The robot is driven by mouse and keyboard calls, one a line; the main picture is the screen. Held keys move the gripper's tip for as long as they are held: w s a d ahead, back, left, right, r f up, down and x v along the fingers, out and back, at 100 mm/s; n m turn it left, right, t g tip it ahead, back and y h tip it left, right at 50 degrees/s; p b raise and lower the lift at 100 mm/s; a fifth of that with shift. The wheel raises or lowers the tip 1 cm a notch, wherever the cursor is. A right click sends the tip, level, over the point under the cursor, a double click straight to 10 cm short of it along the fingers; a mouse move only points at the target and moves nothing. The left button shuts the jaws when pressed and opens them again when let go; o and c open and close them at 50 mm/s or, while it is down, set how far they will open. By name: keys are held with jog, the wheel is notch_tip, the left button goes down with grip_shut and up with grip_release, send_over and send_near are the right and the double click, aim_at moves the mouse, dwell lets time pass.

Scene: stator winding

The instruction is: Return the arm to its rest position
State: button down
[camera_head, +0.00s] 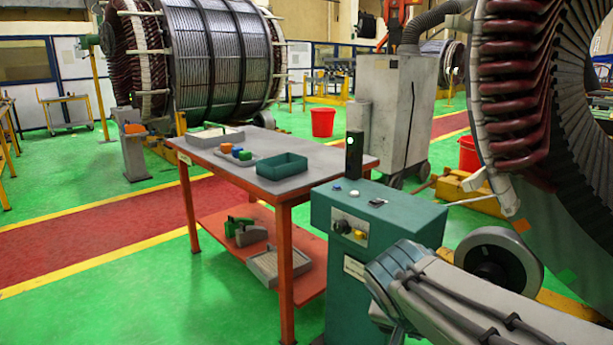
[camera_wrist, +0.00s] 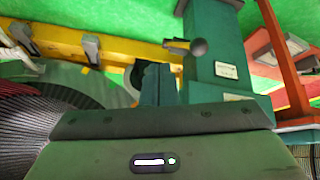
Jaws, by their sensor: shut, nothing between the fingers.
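My arm (camera_head: 450,300) reaches in from the lower right of the head view, in front of the teal control cabinet (camera_head: 345,275). My gripper (camera_wrist: 158,68) shows in the wrist view as two dark fingers side by side, shut and empty. Its wide body fills the bottom of that view. The fingertips are not clearly seen in the head view. In the wrist view the teal cabinet (camera_wrist: 217,65) stands just beyond and right of the fingers, with a dark round knob on a stub at its left side.
The grey-topped table (camera_head: 320,158) with orange legs holds a green tray (camera_head: 282,167), a pale tray (camera_head: 215,137) and small coloured blocks. A large stator (camera_head: 515,110) stands at right, by yellow beams (camera_wrist: 65,42).

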jog(key=s+a+r+n+g+y+p, duration=0.1)
jog(key=s+r+n+y+p, duration=0.1)
jog(key=r+p, duration=0.3)
jog(key=s+a+r+n+g+y+p, duration=0.1)
jog(key=s+r+p, duration=0.4)
jog(key=p, duration=0.5)
jog(key=shift+s+a+r+n+y+p, duration=0.35)
jog(key=shift+r+n+y, duration=0.2)
jog(key=shift+n, duration=0.65)
jog(key=shift+d, duration=0.15)
